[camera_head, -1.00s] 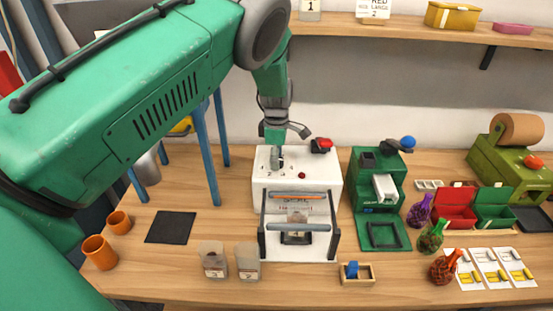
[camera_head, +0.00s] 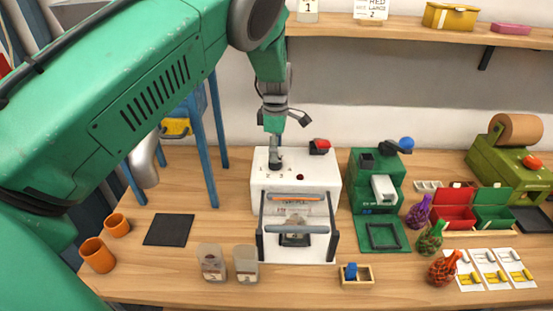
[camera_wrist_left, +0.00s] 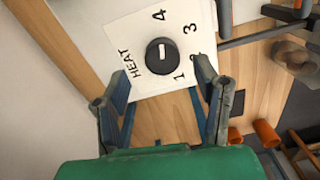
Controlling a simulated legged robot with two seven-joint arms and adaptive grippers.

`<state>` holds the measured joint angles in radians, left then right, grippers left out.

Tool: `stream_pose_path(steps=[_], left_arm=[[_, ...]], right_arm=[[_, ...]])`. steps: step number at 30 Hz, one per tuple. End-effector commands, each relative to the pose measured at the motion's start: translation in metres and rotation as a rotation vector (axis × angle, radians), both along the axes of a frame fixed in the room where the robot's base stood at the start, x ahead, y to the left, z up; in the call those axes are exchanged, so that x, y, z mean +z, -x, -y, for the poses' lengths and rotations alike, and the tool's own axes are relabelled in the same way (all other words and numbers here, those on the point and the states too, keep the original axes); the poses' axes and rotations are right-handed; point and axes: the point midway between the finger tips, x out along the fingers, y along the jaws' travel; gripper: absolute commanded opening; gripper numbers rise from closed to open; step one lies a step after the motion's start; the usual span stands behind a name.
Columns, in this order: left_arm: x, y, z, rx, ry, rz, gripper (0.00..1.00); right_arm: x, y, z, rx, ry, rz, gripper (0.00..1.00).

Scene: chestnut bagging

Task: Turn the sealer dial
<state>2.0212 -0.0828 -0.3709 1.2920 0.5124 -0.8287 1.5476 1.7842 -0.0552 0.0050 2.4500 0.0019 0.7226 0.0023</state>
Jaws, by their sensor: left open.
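The sealer is a white box (camera_head: 320,180) on the table, with a front frame and an orange-topped bar. Its dark round dial (camera_wrist_left: 162,55) shows in the left wrist view with a light pointer mark, beside the word HEAT and the numbers 1, 3 and 4. My right gripper is not in view.
A green press (camera_head: 378,185) stands right of the sealer. Two clear containers (camera_head: 228,264) and a small wooden tray (camera_head: 357,284) sit in front. Orange cups (camera_head: 97,255) and a dark mat (camera_head: 169,229) are at the left. Purple, green and red bags stand at the right.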

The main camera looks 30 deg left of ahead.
Motion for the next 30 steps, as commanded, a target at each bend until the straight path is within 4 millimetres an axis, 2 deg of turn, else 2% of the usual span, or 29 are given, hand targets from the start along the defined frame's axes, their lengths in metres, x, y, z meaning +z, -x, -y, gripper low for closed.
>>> stream_pose_path(steps=[1,6,12,30], left_arm=[[0.013,-0.001,0.0,-0.001,-0.001,0.004,0.56],[0.047,-0.002,0.0,-0.001,0.0,0.001,0.56],[0.07,-0.002,0.0,-0.002,0.0,-0.001,0.56],[0.075,-0.002,0.0,-0.001,0.0,-0.002,0.56]], right_arm=[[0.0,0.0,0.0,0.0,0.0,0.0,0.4],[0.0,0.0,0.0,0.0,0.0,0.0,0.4],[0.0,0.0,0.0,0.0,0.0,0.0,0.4],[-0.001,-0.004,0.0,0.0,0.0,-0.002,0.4]])
